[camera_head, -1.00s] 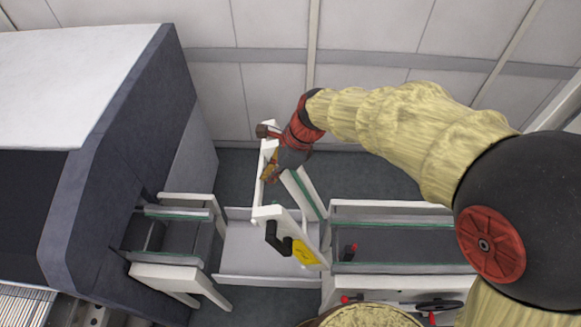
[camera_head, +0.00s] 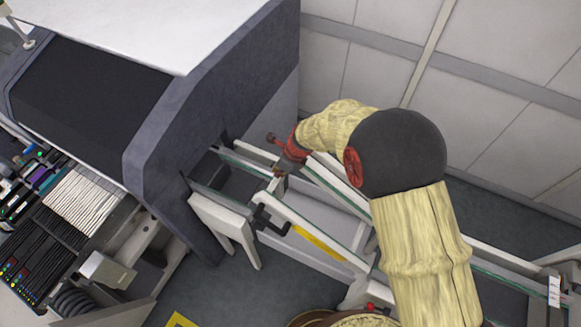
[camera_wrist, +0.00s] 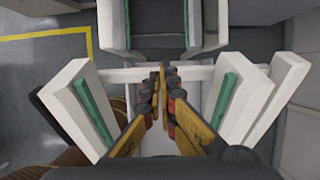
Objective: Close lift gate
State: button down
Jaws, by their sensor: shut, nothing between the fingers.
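The lift gate has two white side rails with green strips, a black handle and a yellow label. In the head view its near rail (camera_head: 342,258) runs down to the right, with its free end close to the machine-side conveyor (camera_head: 222,172). In the wrist view a white crossbar (camera_wrist: 131,75) joins the two gate rails (camera_wrist: 84,106). My gripper (camera_head: 279,172) is at the gate's free end; in the wrist view its shut fingers (camera_wrist: 161,70) lie at the crossbar, holding nothing. Whether they touch the bar, and whether the gate is fully level, I cannot tell.
The large grey machine (camera_head: 215,95) stands left of the gate. The fixed conveyor (camera_head: 500,283) continues at the lower right, partly behind my arm. A wall (camera_head: 490,90) runs behind. Dark floor (camera_head: 222,290) lies clear in front of the gate.

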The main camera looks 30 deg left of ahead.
jog(key=a+f+h+b, duration=0.3)
jog(key=f+b, duration=0.3)
jog(key=f, duration=2)
jog(key=shift+s+a, duration=0.15)
jog(key=shift+a, duration=0.5)
jog(key=shift+f, duration=0.15)
